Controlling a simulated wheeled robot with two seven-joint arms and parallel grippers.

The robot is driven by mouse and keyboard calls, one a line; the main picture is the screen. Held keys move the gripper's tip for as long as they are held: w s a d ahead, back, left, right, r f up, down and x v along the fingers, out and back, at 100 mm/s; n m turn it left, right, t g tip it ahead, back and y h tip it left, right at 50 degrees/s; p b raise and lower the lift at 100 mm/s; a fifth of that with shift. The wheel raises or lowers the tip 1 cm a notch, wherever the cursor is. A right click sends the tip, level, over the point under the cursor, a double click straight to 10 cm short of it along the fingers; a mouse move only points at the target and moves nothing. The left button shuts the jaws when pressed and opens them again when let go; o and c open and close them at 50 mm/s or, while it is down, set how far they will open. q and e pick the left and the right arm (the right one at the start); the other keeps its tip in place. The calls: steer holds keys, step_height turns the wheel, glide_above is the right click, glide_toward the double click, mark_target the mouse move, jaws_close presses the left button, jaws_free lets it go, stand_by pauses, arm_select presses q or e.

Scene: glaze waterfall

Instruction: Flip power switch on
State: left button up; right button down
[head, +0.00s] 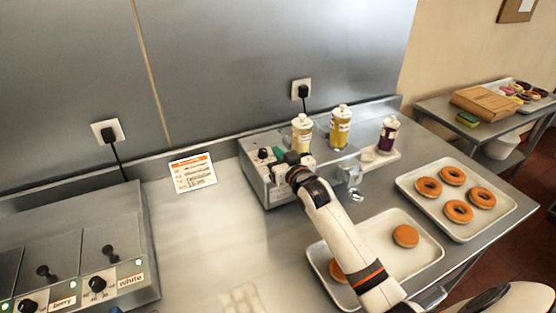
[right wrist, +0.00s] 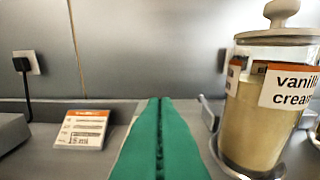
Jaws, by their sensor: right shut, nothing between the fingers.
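A metal filling machine (head: 255,172) stands against the back wall, with a black knob (head: 264,154) on its left front. I cannot make out a power switch; my right gripper covers part of the front panel. My right gripper (head: 279,153) is at that panel, just right of the knob, and I cannot tell if it touches. In the right wrist view its green fingers (right wrist: 160,103) are pressed together with nothing between them. A vanilla cream jar (right wrist: 262,115) stands to their right. My left gripper is not in view.
Several jars (head: 341,128) stand on the machine. An instruction card (head: 193,173) leans at the back. A tray (head: 425,262) with plain buns and a tray (head: 408,188) of donuts lie right. A glaze unit (head: 130,225) stands left. The counter between is mostly clear.

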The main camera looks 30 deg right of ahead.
steer(key=shift+w+f+p, duration=0.15)
steer(key=shift+f+p, duration=0.05)
steer(key=shift+f, duration=0.8)
steer(key=shift+w+f+p, duration=0.1)
steer(key=shift+f+p, duration=0.1)
steer(key=shift+f, duration=0.75)
